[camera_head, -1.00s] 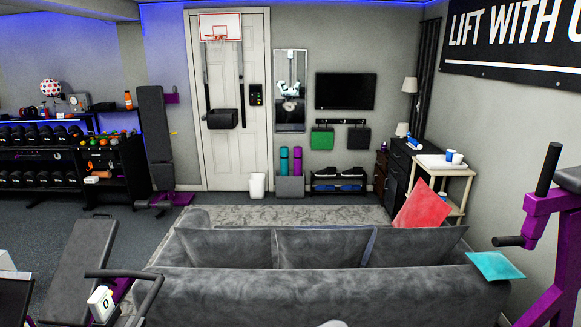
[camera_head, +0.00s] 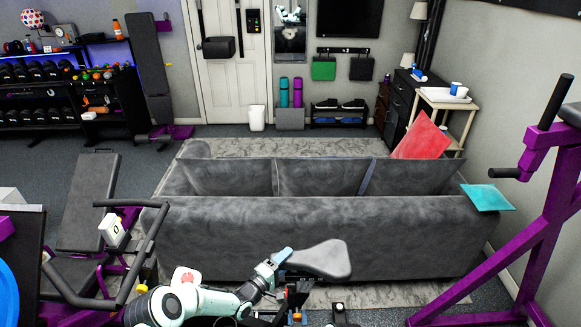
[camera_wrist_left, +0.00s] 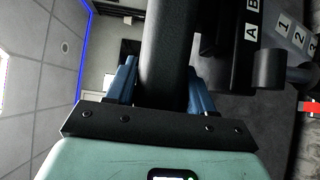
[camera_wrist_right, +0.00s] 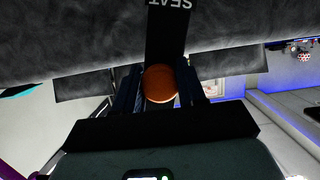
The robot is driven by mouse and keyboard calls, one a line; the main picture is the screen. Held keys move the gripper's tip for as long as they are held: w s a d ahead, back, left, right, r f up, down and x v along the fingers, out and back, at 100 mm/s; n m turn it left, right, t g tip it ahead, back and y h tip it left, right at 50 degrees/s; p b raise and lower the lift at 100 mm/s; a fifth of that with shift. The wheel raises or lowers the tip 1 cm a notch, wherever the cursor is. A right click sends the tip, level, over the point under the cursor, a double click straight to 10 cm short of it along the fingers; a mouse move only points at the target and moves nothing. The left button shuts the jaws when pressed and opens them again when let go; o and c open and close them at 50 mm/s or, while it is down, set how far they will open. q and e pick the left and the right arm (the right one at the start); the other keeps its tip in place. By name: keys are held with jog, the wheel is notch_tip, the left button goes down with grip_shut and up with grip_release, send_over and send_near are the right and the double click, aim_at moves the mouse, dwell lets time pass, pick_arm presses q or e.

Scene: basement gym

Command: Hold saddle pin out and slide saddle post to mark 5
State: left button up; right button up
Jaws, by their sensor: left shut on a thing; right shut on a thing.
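The grey saddle (camera_head: 320,260) shows at the bottom centre of the head view. My left gripper (camera_head: 281,261) is beside and just below it. In the right wrist view my right gripper (camera_wrist_right: 160,76) is shut on the orange-brown round knob of the saddle pin (camera_wrist_right: 161,86). A black part marked SEAT (camera_wrist_right: 168,28) stands just beyond the knob. How far out the pin is cannot be told.
Labels A and B (camera_wrist_left: 251,18) and a row numbered 1, 2, 3 (camera_wrist_left: 298,38) show in the left wrist view. A grey sofa (camera_head: 330,215) stands close ahead. A purple rack (camera_head: 530,210) is at right, a bench (camera_head: 88,200) at left.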

pick_arm(q)
jog(key=shift+w+d+r, duration=0.1)
jog(key=shift+d+r, duration=0.25)
jog(key=shift+r, duration=0.8)
jog(key=shift+d+r, duration=0.3)
jog(key=shift+r, duration=0.9)
jog(key=shift+w+d+r, duration=0.1)
jog(key=shift+d+r, duration=0.25)
jog(key=shift+r, duration=0.8)
pick_arm(e)
jog(key=shift+s+f, duration=0.1)
jog(key=shift+s, duration=0.05)
pick_arm(q)
jog(key=shift+a+f, duration=0.2)
jog(key=shift+f, duration=0.15)
pick_arm(e)
jog(key=shift+w, duration=0.6)
pick_arm(q)
jog(key=shift+s, duration=0.1)
pick_arm(e)
jog(key=o, duration=1.7)
jog(key=shift+w, duration=0.1)
